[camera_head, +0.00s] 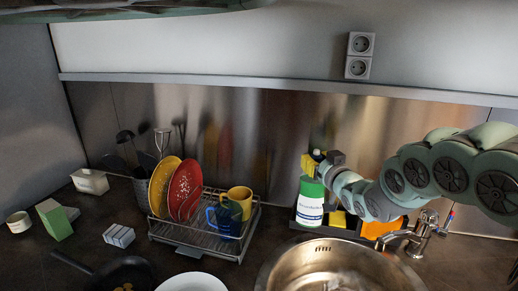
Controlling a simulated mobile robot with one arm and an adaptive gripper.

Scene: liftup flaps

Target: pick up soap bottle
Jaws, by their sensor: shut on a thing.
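A white bottle with a green top and a printed label (310,205), which I take as the soap bottle, is upright at the dark caddy (350,233) behind the sink. My gripper (326,160) is at the top of the bottle, reaching in from the right. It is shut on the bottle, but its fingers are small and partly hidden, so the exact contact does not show. I cannot tell whether the bottle's base is raised. A yellow brush-like thing (307,165) shows just left of the gripper.
The metal sink (335,268) and tap (425,232) are in front and to the right. An orange item (380,228) stands in the caddy. A dish rack (200,243) with plates, a yellow mug (240,195) and a blue mug (225,217) is at left. The steel wall is close behind.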

